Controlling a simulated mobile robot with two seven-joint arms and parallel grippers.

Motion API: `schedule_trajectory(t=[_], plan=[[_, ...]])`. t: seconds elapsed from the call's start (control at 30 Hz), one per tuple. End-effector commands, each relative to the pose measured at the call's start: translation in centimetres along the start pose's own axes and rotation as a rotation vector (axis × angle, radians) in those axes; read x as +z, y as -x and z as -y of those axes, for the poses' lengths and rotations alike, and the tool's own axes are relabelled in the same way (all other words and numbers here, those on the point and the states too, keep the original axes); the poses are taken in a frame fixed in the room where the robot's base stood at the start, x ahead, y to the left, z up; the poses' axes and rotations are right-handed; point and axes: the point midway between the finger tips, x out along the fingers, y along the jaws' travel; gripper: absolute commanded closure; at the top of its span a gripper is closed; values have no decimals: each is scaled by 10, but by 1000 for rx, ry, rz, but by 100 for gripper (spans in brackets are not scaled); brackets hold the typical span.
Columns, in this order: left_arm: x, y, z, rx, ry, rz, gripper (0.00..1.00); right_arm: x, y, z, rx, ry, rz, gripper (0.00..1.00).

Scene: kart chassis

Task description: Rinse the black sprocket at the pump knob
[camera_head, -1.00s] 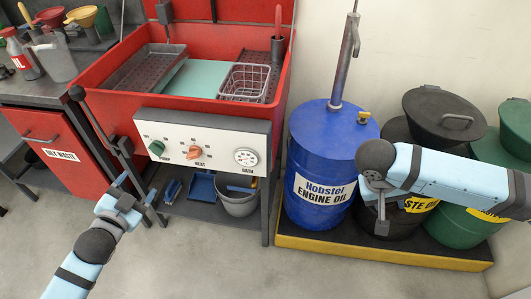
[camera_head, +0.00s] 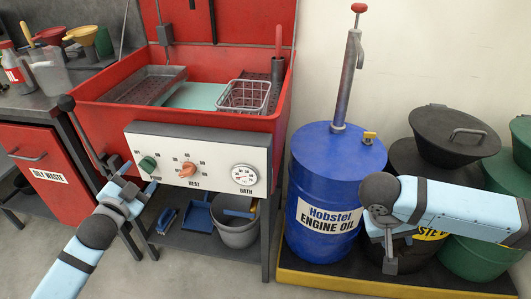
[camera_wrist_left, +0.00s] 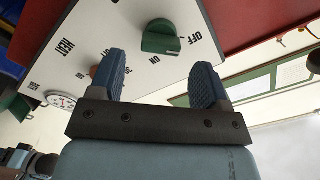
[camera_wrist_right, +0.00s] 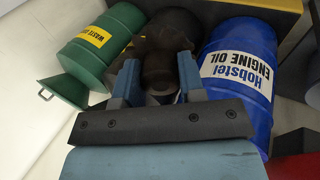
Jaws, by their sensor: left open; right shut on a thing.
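The green pump knob (camera_head: 148,165) is at the left of the white control panel (camera_head: 215,160) on the red wash basin. My left gripper (camera_head: 140,187) is just below it, open and empty; in the left wrist view the knob (camera_wrist_left: 160,38) lies beyond and between the spread fingers (camera_wrist_left: 158,65). ON and OFF are printed beside the knob; its setting is unclear. My right gripper (camera_wrist_right: 158,65) is shut on a dark thing (camera_wrist_right: 158,75), likely the black sprocket, though its outline blends with the dark drum behind. In the head view this gripper hangs before the drums, its load not clear.
The red basin (camera_head: 185,118) holds a wire basket (camera_head: 243,97) and a tray (camera_head: 150,84). An orange heat knob (camera_head: 188,170) and a dial (camera_head: 244,175) sit right of the pump knob. A blue oil drum (camera_head: 330,185) with a hand pump stands beside the basin.

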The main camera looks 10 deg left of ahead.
Motion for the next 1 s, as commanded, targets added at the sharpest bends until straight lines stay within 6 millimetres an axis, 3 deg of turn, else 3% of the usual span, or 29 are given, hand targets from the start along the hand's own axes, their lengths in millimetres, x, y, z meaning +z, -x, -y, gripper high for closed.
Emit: schedule_trajectory(t=[0.27, 0.63, 0.67, 0.87, 1.0], plan=[[0, -32, 0, 0, 1, -1, 30, 0, -7, 4, 0, -1, -1, 100], [0, -37, 0, 1, 1, 0, 30, 0, -7, 4, 0, 0, -1, 100], [0, -37, 0, 1, 1, 0, 32, 0, -7, 4, 0, 0, -1, 100], [0, -37, 0, 1, 1, 0, 78, 0, -7, 4, 0, 0, -1, 100], [-1, -37, 1, 1, -5, 0, 79, 0, -5, 3, 0, -1, -1, 100]])
